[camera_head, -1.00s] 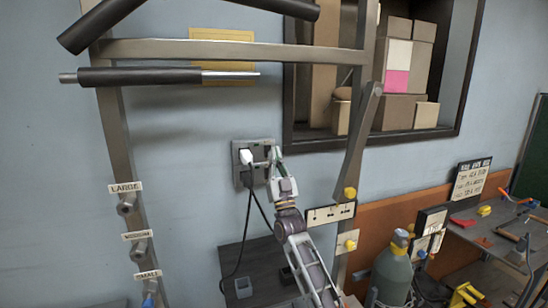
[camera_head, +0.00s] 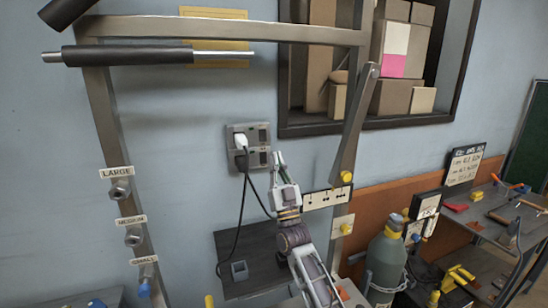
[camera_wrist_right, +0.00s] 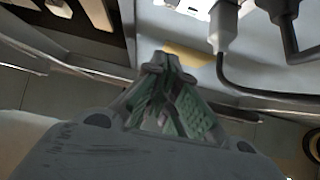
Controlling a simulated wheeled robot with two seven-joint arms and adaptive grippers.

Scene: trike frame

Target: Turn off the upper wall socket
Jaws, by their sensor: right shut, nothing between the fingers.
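The grey double wall socket (camera_head: 236,131) is on the blue wall, left of my right gripper. Its upper socket holds a white plug (camera_head: 240,141), with a dark switch area (camera_head: 263,135) to the right. Its lower socket holds a black plug (camera_head: 241,161). The switch positions are too small to tell. My right gripper (camera_head: 277,159) is shut and empty, with its tips just right of the lower socket. In the right wrist view, the gripper tips (camera_wrist_right: 158,68) are together, with the white plug (camera_wrist_right: 222,28) and black plug (camera_wrist_right: 285,20) beyond. My left gripper is out of view.
Black cables (camera_head: 240,220) hang from the plugs past a dark shelf (camera_head: 255,262). A metal frame (camera_head: 108,120) stands left, with a slanted bar (camera_head: 355,125) right. A grey gas cylinder (camera_head: 386,264) and workbench (camera_head: 480,220) are farther right. Wall above the gripper is clear.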

